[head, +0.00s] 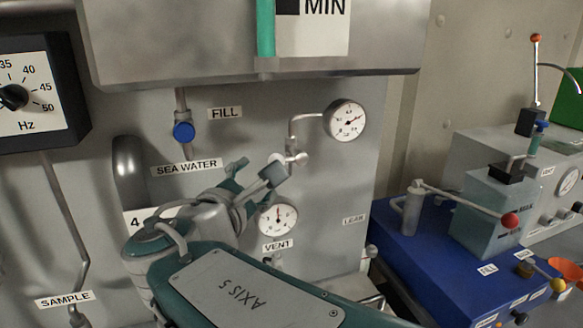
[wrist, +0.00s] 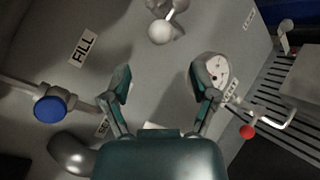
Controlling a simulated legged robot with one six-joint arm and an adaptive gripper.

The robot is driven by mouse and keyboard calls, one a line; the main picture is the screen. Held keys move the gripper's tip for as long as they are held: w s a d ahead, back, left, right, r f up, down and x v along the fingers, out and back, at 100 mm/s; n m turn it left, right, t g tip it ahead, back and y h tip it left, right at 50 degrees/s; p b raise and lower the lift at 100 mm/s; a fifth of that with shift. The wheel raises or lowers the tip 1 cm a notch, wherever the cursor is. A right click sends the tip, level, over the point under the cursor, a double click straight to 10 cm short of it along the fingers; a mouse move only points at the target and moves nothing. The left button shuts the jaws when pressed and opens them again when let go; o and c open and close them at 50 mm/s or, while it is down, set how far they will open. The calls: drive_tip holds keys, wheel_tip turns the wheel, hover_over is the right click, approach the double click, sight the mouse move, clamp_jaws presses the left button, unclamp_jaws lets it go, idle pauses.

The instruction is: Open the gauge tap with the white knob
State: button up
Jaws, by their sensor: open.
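The gauge tap (head: 297,157) sits on the grey panel, on a bent pipe leading to a round gauge (head: 346,120). Its white knob (wrist: 160,32) is a pale ball on a short stem at the top centre of the wrist view. In the head view the knob (head: 277,158) shows just beyond a fingertip, partly hidden. My gripper (wrist: 162,82) is open and empty, its two fingers spread apart. In the wrist view the knob lies beyond the fingertips, roughly in line with the gap. I cannot tell whether a finger touches it.
A blue knob (head: 184,131) on a pipe stands left of my gripper, above the SEA WATER label. A second gauge (head: 278,218) sits below the tap, partly behind a finger in the wrist view. A grey box overhangs above. A blue unit (head: 400,232) with a red-knobbed lever stands right.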

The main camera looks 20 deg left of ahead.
drive_tip(key=s, duration=0.4)
drive_tip(key=shift+d, duration=0.1)
drive_tip(key=shift+r, duration=0.1)
drive_tip(key=w+d+f+m+g+h, duration=0.2)
drive_tip(key=d+f+m, duration=0.15)
drive_tip(key=d, duration=0.45)
drive_tip(key=w+d+f+m+g+h, duration=0.1)
drive_tip(key=d+f+m+g, duration=0.25)
drive_tip(key=d, duration=0.55)
drive_tip(key=w+d+f+m+g+h, duration=0.2)
drive_tip(key=d+f+m, duration=0.15)
drive_tip(key=d, duration=0.45)
drive_tip(key=s+d+f+m+g+y, duration=0.4)
drive_tip(key=s+d+f+m, duration=0.5)
drive_tip(key=m, duration=0.8)
drive_tip(key=s+d, duration=0.2)
drive_tip(key=d, duration=0.1)
drive_tip(key=shift+s+d+f, duration=0.25)
drive_tip(key=shift+s+d, duration=0.1)
